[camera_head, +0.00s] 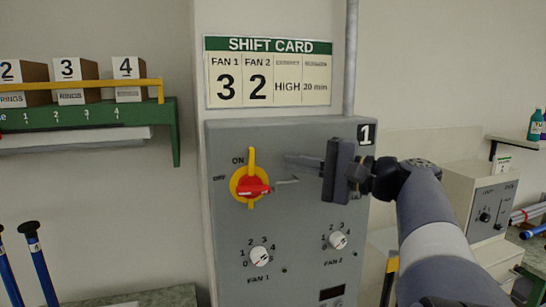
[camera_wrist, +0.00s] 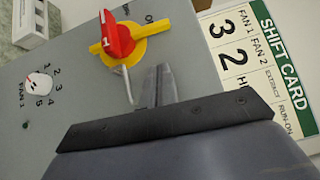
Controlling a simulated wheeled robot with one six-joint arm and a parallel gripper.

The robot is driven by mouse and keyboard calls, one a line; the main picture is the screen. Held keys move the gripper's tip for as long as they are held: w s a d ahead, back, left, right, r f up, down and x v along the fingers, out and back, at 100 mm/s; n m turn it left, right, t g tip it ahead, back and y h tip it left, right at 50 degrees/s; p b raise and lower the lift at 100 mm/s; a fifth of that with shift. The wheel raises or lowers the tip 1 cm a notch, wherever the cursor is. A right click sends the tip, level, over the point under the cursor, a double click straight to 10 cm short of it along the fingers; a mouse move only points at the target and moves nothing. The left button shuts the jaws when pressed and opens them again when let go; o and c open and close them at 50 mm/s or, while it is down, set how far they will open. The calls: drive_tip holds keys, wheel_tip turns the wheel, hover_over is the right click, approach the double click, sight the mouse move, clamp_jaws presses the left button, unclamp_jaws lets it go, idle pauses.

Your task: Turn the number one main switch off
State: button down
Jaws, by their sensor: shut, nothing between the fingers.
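The main switch has a red handle (camera_head: 252,187) on a yellow plate (camera_head: 251,160), on the grey panel (camera_head: 230,280) marked 1. The handle lies crosswise, level with the OFF label at left; the plate's long tab points up to ON. I cannot tell which handle end is the pointer. In the wrist view the red handle (camera_wrist: 118,40) lies across the yellow bar (camera_wrist: 155,46). My gripper (camera_head: 290,162) is shut and empty, right of the switch and apart from it. Its fingers also show in the wrist view (camera_wrist: 163,75).
The fan 1 knob (camera_head: 260,256) and fan 2 knob (camera_head: 338,240) sit lower on the panel. A thin pale rod (camera_wrist: 126,84) lies between handle and fingers. A shift card (camera_head: 268,72) hangs above. A green shelf (camera_head: 160,120) with boxes is at left.

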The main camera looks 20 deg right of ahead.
sight(254, 160)
drive_tip(key=a, duration=0.2)
drive_tip(key=a+p, duration=0.1)
drive_tip(key=a, duration=0.1)
drive_tip(key=shift+w+r, duration=0.2)
drive_tip(key=shift+w, duration=0.15)
drive_tip(key=shift+a+f, duration=0.1)
drive_tip(key=shift+a, duration=0.3)
drive_tip(key=shift+a, duration=0.15)
drive_tip(key=shift+a+b, duration=0.35)
drive_tip(key=shift+a, duration=0.1)
drive_tip(key=shift+d, duration=0.1)
